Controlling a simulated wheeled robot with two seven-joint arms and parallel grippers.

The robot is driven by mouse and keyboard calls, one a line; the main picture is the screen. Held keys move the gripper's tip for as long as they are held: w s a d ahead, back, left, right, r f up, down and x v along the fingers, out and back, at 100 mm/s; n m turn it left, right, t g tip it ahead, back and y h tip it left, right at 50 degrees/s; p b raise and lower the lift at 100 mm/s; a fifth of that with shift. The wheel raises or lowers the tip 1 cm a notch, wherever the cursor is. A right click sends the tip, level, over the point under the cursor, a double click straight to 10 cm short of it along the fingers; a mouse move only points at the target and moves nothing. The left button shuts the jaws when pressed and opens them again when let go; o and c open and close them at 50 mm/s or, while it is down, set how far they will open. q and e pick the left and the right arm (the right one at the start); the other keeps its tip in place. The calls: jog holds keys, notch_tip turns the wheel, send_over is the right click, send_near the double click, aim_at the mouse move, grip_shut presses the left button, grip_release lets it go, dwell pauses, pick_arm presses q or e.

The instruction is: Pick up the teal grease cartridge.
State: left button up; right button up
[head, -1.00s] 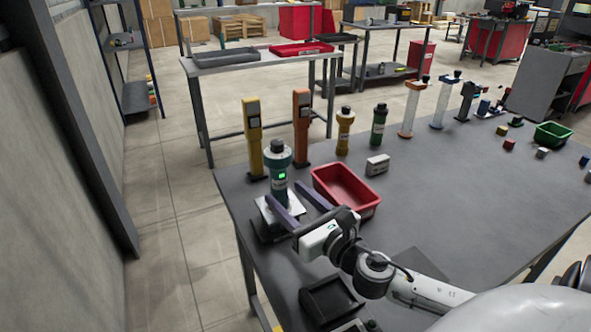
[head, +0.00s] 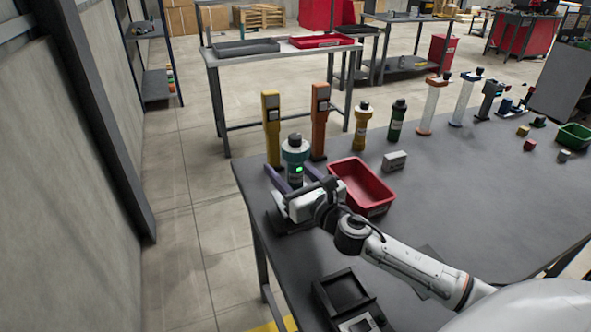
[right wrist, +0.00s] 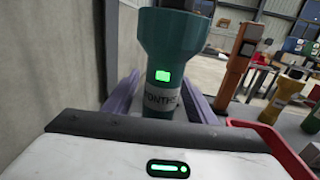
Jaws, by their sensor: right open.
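The teal grease cartridge (head: 294,157) stands upright near the table's left end, with a dark cap, a wide teal top and a green light on its front. Its lower part is hidden behind my right gripper in the head view. My right gripper (head: 298,180) is open, with one purple finger on each side of the cartridge. In the right wrist view the cartridge (right wrist: 172,52) stands between the two fingers (right wrist: 160,100), with lettering on its pale lower band. I cannot tell whether either finger touches it. My left gripper is not in view.
A red bin (head: 362,187) is close to the right of the gripper. A yellow post (head: 272,128) and an orange post (head: 319,122) stand just behind the cartridge. A black tray (head: 343,292) lies near the front edge. The table's middle right is clear.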

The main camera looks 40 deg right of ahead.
jog(key=c, duration=1.2)
jog(key=shift+c, duration=0.4)
jog(key=shift+r, duration=0.15)
